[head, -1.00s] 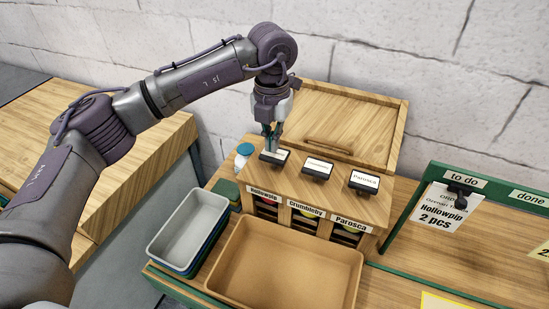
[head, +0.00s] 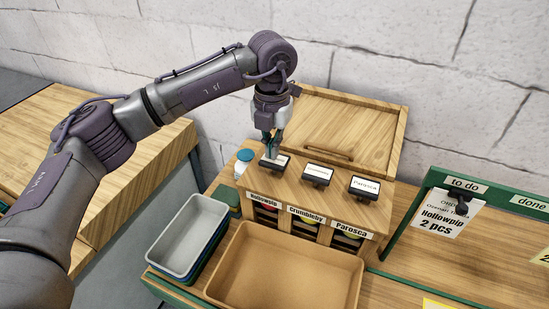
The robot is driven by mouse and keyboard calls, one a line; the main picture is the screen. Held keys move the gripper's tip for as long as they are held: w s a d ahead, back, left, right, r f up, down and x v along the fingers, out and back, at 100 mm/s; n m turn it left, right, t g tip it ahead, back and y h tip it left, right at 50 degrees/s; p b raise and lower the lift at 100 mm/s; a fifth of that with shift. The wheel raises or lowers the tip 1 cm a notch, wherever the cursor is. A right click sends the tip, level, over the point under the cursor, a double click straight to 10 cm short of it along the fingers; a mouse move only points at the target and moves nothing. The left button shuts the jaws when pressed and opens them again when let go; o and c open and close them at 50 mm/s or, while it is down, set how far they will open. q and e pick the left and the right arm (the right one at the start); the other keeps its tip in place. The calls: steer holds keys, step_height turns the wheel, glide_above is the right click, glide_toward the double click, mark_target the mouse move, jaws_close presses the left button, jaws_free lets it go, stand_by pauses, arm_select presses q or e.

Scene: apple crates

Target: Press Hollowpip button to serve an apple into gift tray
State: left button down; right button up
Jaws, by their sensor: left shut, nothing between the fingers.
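The wooden apple dispenser has three labelled buttons on its sloped top. The Hollowpip button (head: 283,168) is the leftmost, above the Hollowpip label (head: 263,197). My left gripper (head: 270,156) is shut and empty, pointing down at the Hollowpip button and partly covering it. I cannot tell whether the fingertips touch it. The tan gift tray (head: 285,272) lies in front of the dispenser, and its visible inside is empty. Apples show in the slots below the labels, partly hidden. My right gripper is not in view.
A stack of grey and blue trays (head: 189,236) stands left of the gift tray. A small white-and-blue bottle (head: 243,160) stands beside the dispenser. The Crumbleby button (head: 317,174) and Parosca button (head: 364,187) are to the right. A green order rack (head: 404,210) holds a "Hollowpip 2 pcs" card.

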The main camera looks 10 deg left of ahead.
mark_target(272, 163)
arm_select(q)
steer(key=shift+f, duration=0.25)
stand_by(0.3)
steer(key=shift+f+b, duration=2.05)
steer(key=shift+f, duration=0.4)
steer(key=shift+r, duration=0.1)
steer(key=shift+r+p, duration=1.95)
steer(key=shift+r, duration=1.8)
steer(key=shift+s+f, duration=0.1)
